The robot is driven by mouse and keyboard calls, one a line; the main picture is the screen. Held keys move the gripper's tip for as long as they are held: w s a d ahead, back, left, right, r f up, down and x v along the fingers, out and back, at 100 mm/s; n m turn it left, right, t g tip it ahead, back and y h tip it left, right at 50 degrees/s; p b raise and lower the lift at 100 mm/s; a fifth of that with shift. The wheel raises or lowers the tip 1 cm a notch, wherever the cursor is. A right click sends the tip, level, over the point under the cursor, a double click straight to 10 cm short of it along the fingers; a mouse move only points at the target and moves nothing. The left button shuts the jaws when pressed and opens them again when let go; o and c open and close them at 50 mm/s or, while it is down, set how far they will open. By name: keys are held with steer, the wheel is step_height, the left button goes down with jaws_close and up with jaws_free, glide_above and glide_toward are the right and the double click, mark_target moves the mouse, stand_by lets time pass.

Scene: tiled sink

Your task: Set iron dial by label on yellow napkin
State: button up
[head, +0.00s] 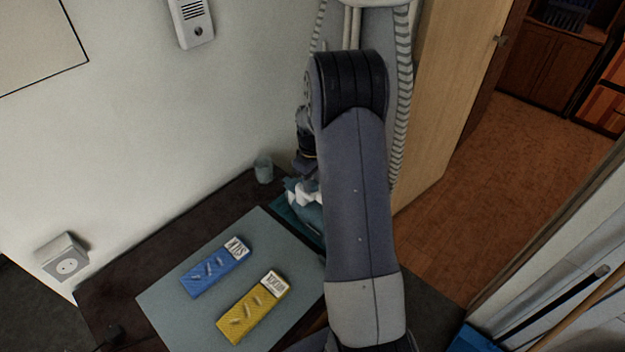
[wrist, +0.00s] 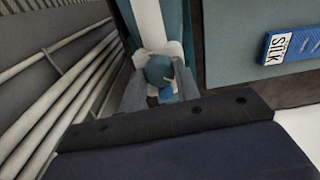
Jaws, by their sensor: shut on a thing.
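The yellow napkin (head: 250,312) lies on a grey-green mat, with a white label (head: 274,283) at its upper end; I cannot read the label surely. The iron (head: 303,200), white and teal, is at the mat's upper right edge, partly hidden by my arm. In the wrist view the iron's white body (wrist: 149,22) runs up from a round blue dial (wrist: 159,70). My gripper (wrist: 160,88) is shut on the dial, with a finger on each side. The dial's setting marks cannot be made out.
A blue napkin (head: 216,270) lies left of the yellow one; its label reads SILK in the wrist view (wrist: 280,48). A small cup (head: 263,170) stands at the table's back edge. A ribbed white radiator or rack (wrist: 60,80) stands close left of my gripper.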

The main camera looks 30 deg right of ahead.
steer(key=m+b, duration=0.2)
steer(key=m, duration=0.2)
steer(key=shift+m, duration=0.4)
steer(key=shift+m+b, duration=0.5)
steer(key=shift+m, duration=1.5)
steer(key=o, duration=1)
step_height(320, 180, up, 11)
steer(key=shift+f+b, duration=0.1)
steer(key=shift+b, duration=0.3)
